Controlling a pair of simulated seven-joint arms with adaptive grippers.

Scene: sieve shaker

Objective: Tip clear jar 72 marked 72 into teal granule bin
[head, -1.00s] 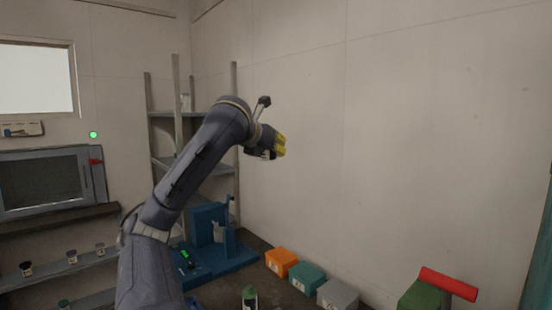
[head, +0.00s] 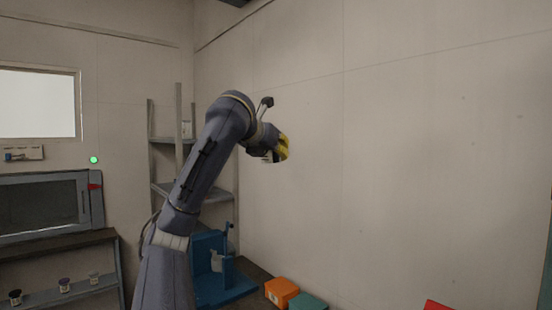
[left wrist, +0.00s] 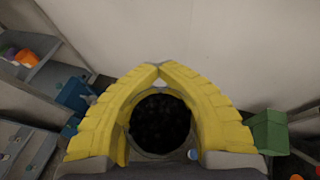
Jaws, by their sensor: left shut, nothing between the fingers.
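My left gripper (head: 284,150) is raised in front of the pale wall in the head view. In the left wrist view its yellow fingers (left wrist: 158,70) meet at their tips. A dark round shape with a grey rim (left wrist: 160,122) shows in the gap behind the tips; I cannot tell what it is. A teal box (head: 307,302), which looks like the teal granule bin, is cut off by the bottom edge of the head view, well below the gripper. I cannot make out jar 72; no label is readable. My right gripper is not in view.
An orange box (head: 281,290) stands beside the teal one. A blue apparatus (head: 222,285) stands behind my left arm. Small jars (head: 64,285) sit on the left shelf. A grey rack (head: 192,190) is in the corner. A green box (left wrist: 268,130) shows in the left wrist view.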

